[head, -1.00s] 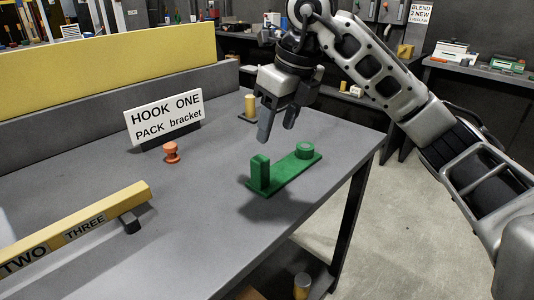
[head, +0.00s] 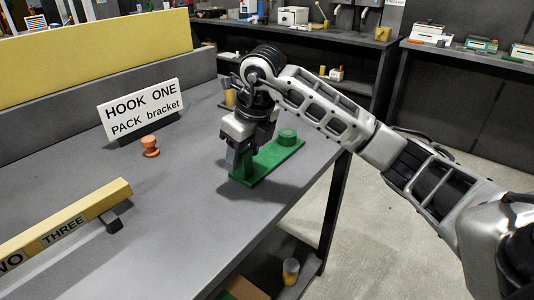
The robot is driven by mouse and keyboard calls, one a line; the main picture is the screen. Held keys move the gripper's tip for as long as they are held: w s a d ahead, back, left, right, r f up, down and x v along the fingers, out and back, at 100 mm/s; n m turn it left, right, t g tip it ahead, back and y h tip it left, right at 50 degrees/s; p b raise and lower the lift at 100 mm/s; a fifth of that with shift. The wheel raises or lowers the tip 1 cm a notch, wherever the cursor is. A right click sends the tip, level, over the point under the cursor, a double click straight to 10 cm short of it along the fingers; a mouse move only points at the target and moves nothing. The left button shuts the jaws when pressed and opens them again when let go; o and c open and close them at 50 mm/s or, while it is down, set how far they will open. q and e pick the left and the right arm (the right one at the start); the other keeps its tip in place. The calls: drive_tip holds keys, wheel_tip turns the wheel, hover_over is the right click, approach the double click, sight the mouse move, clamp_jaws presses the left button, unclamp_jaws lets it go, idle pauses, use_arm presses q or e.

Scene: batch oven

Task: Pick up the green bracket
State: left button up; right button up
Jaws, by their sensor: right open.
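The green bracket (head: 277,160) lies on the grey table. It has a flat base, a round boss at its far right end and an upright post at its near left end. My right gripper (head: 239,160) is open and low over the post end, its fingers pointing down. The fingers and palm hide most of the post, and I cannot tell whether they touch it. My left gripper is not in view.
A sign reading HOOK ONE PACK bracket (head: 142,109) stands at the back left. An orange knob (head: 150,146) is in front of it. A yellow labelled bar (head: 75,222) lies at the left. The table's right edge is close to the bracket. The table front is clear.

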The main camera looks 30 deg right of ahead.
drive_tip(key=shift+x, duration=1.6)
drive_tip(key=c, duration=1.2)
drive_tip(key=shift+w+r, duration=0.1)
drive_tip(key=shift+r, duration=0.1)
